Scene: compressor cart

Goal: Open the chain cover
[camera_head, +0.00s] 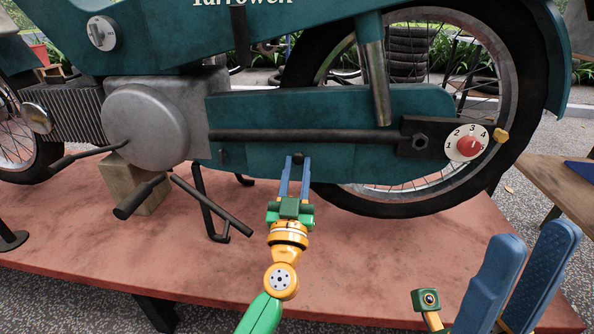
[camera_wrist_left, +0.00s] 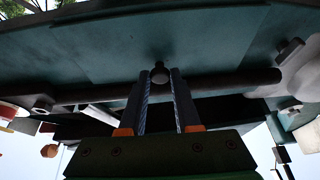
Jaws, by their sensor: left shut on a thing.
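The chain cover (camera_head: 330,107) is a long teal panel along the side of the teal motorcycle, in front of the rear wheel. A small dark knob (camera_wrist_left: 159,74) sits at its lower edge. My left gripper (camera_head: 298,163) reaches up from below, with its two blue fingers on either side of the knob; the wrist view shows the fingertips closed against it. The cover appears in place against the bike. My right gripper (camera_head: 522,262) is at the lower right, its blue fingers apart and nothing seen between them, away from the cover.
A dark bar (camera_head: 300,135) runs across the cover to a white dial (camera_head: 467,143) with a red centre and numbers. A stand (camera_head: 208,205) and pedals project below the engine (camera_head: 148,125). The reddish platform (camera_head: 90,240) is mostly clear. A wooden table (camera_head: 560,185) stands at right.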

